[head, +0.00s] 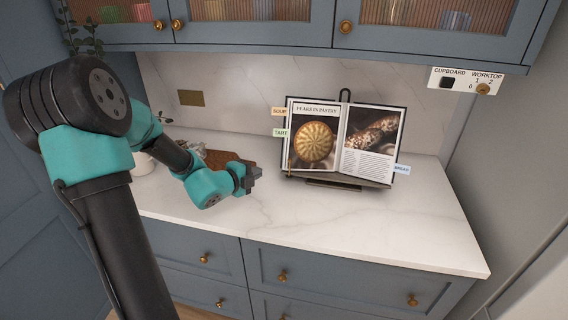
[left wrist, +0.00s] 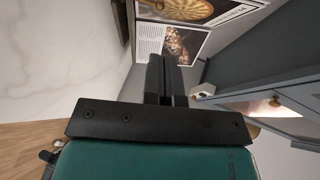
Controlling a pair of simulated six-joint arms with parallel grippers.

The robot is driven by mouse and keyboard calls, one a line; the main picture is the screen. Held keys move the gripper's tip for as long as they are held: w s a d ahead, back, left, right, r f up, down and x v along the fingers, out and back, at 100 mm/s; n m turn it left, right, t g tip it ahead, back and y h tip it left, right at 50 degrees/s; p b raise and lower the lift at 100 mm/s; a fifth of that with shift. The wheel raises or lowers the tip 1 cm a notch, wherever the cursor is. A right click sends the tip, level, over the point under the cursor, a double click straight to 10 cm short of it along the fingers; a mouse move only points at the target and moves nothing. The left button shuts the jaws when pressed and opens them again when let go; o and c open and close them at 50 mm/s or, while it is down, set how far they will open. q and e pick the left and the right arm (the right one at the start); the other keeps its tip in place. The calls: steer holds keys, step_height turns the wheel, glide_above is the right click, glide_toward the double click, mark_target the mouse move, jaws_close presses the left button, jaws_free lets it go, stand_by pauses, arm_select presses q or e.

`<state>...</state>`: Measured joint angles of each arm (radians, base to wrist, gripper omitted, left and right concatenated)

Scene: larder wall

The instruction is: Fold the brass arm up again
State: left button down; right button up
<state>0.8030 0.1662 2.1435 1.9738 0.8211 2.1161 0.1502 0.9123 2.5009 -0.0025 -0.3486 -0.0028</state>
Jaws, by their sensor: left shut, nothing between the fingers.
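An open cookbook (head: 343,138) leans on a dark stand (head: 335,184) on the worktop, with a pie picture on its left page. A thin brass-coloured sliver (head: 290,158) shows at the left page's lower left edge; I cannot tell if it is the brass arm. My left gripper (head: 256,175) is shut and empty, a little left of the stand and apart from it. In the left wrist view its fingers (left wrist: 167,78) are together, with the cookbook (left wrist: 168,42) beyond them. My right gripper is not in view.
Wall cupboards (head: 255,25) with brass knobs hang above. A brown board (head: 230,159) and a white vessel (head: 143,163) stand behind my left arm. A switch panel (head: 465,81) is at upper right. The worktop (head: 330,225) in front of the stand is clear.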

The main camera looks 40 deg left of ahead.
mark_target(289, 161)
arm_select(q)
steer(key=shift+w, duration=0.1)
steer(key=x, duration=1.3)
steer(key=shift+w+f, duration=0.1)
steer(key=shift+w, duration=0.3)
steer(key=shift+w+a, duration=0.3)
steer(key=shift+w, duration=0.4)
steer(key=r+v, duration=0.2)
steer(key=v, duration=1.2)
steer(key=shift+w+a+r, duration=0.15)
steer(key=shift+w+r, duration=0.15)
steer(key=shift+w, duration=0.1)
